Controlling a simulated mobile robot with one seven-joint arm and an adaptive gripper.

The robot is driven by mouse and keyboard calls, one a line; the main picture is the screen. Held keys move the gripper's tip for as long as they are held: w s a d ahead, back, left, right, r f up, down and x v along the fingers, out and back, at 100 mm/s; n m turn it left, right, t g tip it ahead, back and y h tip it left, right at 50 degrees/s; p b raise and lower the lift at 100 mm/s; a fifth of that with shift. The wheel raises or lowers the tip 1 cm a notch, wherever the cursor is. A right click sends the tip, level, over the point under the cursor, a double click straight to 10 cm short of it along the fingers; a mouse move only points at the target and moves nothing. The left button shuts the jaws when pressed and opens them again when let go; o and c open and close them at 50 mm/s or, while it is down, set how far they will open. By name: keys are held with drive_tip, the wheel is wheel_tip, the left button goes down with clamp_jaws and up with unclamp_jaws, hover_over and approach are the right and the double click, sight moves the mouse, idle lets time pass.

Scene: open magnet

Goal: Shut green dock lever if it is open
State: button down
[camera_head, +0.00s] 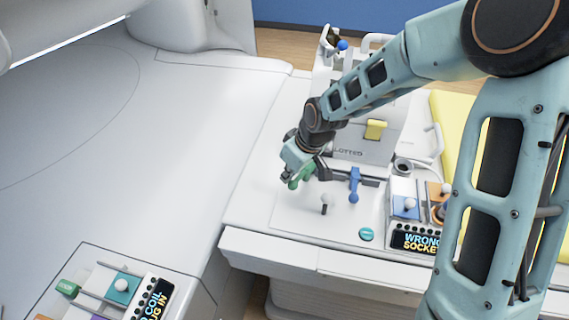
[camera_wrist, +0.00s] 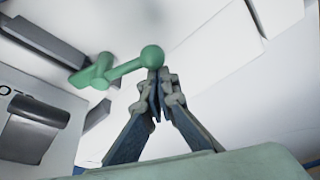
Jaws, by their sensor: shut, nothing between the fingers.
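The green dock lever (camera_wrist: 115,69) shows in the wrist view as an arm ending in a round knob. In the head view the green lever (camera_head: 299,176) is at the left end of the dark slot bar, partly hidden by my gripper. My gripper (camera_wrist: 158,78) is shut and empty, its fingertips right at the knob end of the lever. I cannot tell whether they touch it. In the head view my gripper (camera_head: 300,160) reaches in from the upper right. Whether the lever stands open or shut is not clear.
A blue lever (camera_head: 354,184) stands just right of the green one. A small white knob (camera_head: 326,199) is in front. A teal button (camera_head: 366,234) and a "WRONG SOCKET" display (camera_head: 418,241) lie nearer.

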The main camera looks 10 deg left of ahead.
drive_tip(key=shift+s+d+n+p, duration=0.3)
drive_tip(key=shift+d+n, duration=0.2)
drive_tip(key=shift+n, duration=0.1)
drive_tip(key=shift+s+d, duration=0.25)
drive_tip(key=shift+d, duration=0.35)
drive_tip(key=shift+d+f, duration=0.1)
drive_tip(key=shift+d, duration=0.05)
drive_tip(key=a, duration=0.2)
drive_tip(key=a+r, duration=0.1)
drive_tip(key=a, duration=0.1)
drive_tip(key=shift+w+a, duration=0.1)
drive_tip(key=shift+w, duration=0.3)
drive_tip(key=w+v, duration=0.1)
drive_tip(key=v, duration=0.8)
drive_tip(key=shift+d+r+p, duration=0.3)
drive_tip(key=shift+d+r, duration=0.1)
drive_tip(key=shift+d, duration=0.05)
drive_tip(key=shift+s, duration=0.1)
